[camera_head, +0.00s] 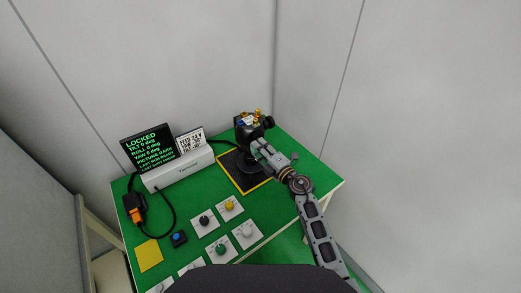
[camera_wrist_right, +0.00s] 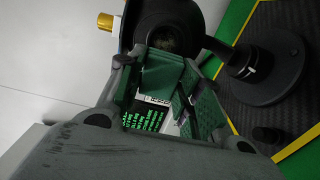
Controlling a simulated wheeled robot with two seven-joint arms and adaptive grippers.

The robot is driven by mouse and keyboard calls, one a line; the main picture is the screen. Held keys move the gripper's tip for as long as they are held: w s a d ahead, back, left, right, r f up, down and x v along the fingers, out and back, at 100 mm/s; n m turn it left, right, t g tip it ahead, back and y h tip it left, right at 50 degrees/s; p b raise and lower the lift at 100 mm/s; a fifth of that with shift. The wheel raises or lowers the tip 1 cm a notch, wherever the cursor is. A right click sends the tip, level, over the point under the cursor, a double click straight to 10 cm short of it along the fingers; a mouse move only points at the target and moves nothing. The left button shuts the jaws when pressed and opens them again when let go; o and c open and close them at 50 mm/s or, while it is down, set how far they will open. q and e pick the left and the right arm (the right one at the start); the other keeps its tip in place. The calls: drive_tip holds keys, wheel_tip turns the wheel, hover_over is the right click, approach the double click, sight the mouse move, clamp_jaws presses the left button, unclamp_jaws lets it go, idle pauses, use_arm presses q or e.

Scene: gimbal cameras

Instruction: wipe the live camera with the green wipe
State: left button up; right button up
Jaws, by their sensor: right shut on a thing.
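The camera (camera_head: 243,122) is a black gimbal unit with brass-coloured parts on top, standing on a round base at the back right of the table. In the right wrist view its dark round lens end (camera_wrist_right: 168,32) is at the top, with the stand and base (camera_wrist_right: 262,85) on the right. My right gripper (camera_head: 256,146) reaches up against the camera. In the wrist view it is shut on the folded green wipe (camera_wrist_right: 162,75), which sits right at the lens end. I cannot tell whether the wipe touches the glass. My left gripper is not in view.
A black pad (camera_head: 264,186) with a yellow border lies under the camera. A screen (camera_head: 150,148) reads "LOCKED" and "PICTURE DARK". A label sign (camera_head: 190,140), white box (camera_head: 178,170), black-orange connector (camera_head: 135,208), blue button (camera_head: 179,239), yellow square (camera_head: 149,255) and several knob plates (camera_head: 241,241) occupy the left and front.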

drive_tip(key=shift+x, duration=0.9)
idle(0.6)
drive_tip(key=shift+d, duration=0.1)
drive_tip(key=shift+w+d, duration=0.7)
drive_tip(key=shift+d, duration=0.4)
drive_tip(key=shift+d, duration=0.1)
drive_tip(key=shift+w+d, duration=0.9)
drive_tip(key=shift+d, duration=0.05)
